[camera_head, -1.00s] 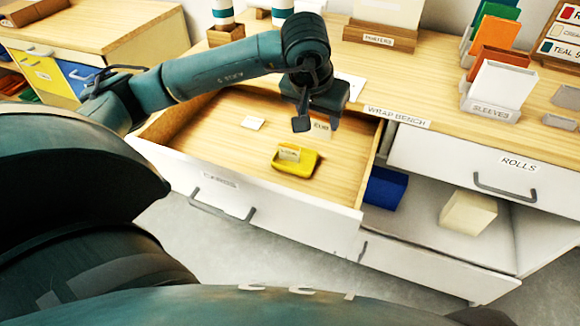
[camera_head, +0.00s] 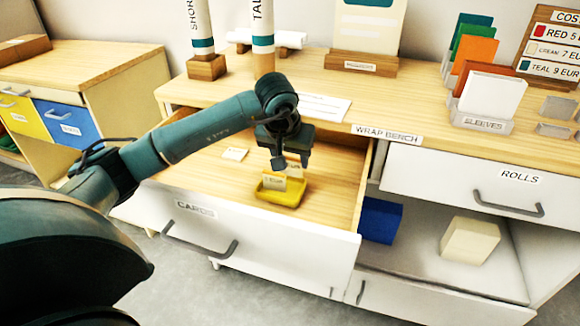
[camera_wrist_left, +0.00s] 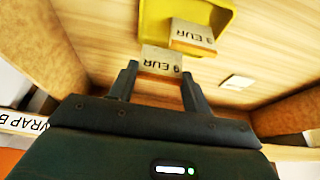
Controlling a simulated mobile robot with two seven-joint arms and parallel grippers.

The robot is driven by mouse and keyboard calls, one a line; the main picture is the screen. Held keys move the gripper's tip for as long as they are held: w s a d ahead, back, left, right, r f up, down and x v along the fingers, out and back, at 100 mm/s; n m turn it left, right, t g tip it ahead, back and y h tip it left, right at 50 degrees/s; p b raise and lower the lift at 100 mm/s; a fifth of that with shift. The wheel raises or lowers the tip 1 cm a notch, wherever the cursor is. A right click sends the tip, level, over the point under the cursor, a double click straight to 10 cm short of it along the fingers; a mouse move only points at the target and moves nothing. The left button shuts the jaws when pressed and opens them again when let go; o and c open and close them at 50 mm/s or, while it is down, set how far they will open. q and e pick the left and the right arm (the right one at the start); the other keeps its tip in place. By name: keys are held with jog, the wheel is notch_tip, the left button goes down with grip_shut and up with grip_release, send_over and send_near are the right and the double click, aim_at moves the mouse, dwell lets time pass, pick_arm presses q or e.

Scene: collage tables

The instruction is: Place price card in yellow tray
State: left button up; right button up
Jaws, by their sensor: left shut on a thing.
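My left gripper (camera_head: 291,163) hangs over the open drawer. In the left wrist view its fingers (camera_wrist_left: 158,78) are shut on a pale price card (camera_wrist_left: 161,62) reading "9 EUR". The yellow tray (camera_head: 283,198) lies on the drawer floor just below the gripper; it also shows in the left wrist view (camera_wrist_left: 153,22). Another price card (camera_wrist_left: 193,38), apparently "3 EUR", stands in the tray. The held card is beside that one, near the tray's edge; I cannot tell if it touches the tray. My right gripper is out of view.
The open drawer (camera_head: 196,212) has wooden side walls around the tray. A loose pale card (camera_head: 235,154) lies flat to the left. The bench top (camera_head: 350,100) with its "WRAP BENCH" label is behind the gripper.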

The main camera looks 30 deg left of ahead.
aim_at(291, 167)
pick_arm(q)
notch_tip(291, 167, down, 2)
jog(key=shift+f, duration=0.2)
jog(key=shift+f, duration=0.2)
jog(key=o, duration=0.9)
jog(key=shift+r, duration=0.1)
